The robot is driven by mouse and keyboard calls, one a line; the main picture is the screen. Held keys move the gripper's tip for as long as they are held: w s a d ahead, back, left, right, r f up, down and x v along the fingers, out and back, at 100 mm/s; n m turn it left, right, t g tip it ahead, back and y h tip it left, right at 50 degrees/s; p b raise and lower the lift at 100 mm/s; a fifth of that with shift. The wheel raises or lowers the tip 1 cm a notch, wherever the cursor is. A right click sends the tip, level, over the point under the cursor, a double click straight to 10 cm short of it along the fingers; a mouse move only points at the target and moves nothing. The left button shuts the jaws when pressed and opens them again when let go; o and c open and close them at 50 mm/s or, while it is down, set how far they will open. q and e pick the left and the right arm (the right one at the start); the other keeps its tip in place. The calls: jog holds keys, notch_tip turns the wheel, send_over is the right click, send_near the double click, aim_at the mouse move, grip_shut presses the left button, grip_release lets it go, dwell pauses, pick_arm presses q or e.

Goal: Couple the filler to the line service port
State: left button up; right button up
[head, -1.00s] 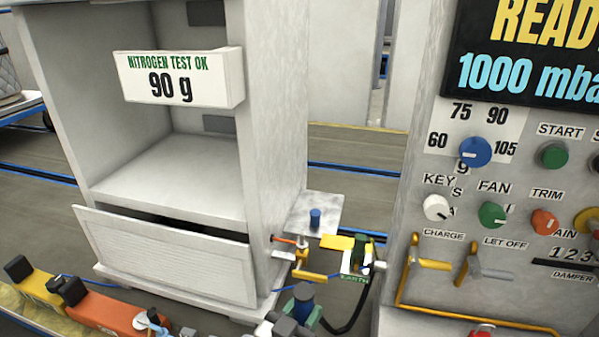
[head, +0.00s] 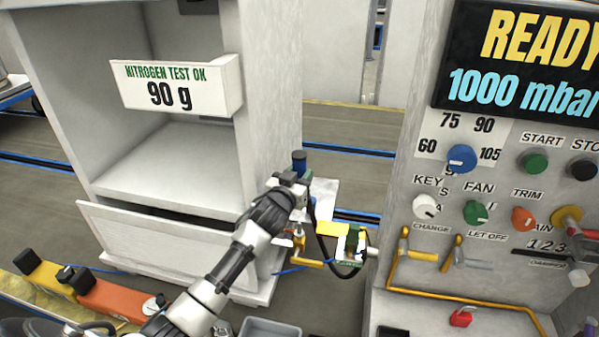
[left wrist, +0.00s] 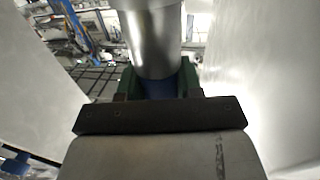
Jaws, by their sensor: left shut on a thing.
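My left gripper (head: 297,181) is shut on the filler (head: 299,161), which has a dark blue top and a green collar. It is in front of a white plate (head: 325,192) beside the cabinet. A black hose (head: 318,240) hangs down from it. In the left wrist view, a silver cylinder (left wrist: 152,42) with blue and green parts stands beyond the jaw (left wrist: 160,115). The blue post seen earlier on the plate, possibly the line service port, is hidden behind the gripper and filler. Whether they touch cannot be told. My right gripper is not in view.
The white cabinet (head: 272,95) stands left of the plate. A yellow-handled fitting (head: 307,258) and an EARTH-labelled box (head: 351,242) are low on its right. The control panel (head: 410,170) stands further right. A grey tray (head: 268,331) is at the bottom.

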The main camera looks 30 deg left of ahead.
pick_arm(q)
jog(key=shift+r, duration=0.1)
dwell(0.4)
notch_tip(320, 180, down, 6)
jog(key=b, duration=0.4)
jog(key=shift+r, duration=0.1)
jog(key=shift+p, duration=0.35)
dwell(0.9)
dwell(0.8)
dwell(0.3)
jog(key=shift+f+b, duration=1.75)
jog(key=shift+f, duration=0.9)
jog(key=o, duration=1.2)
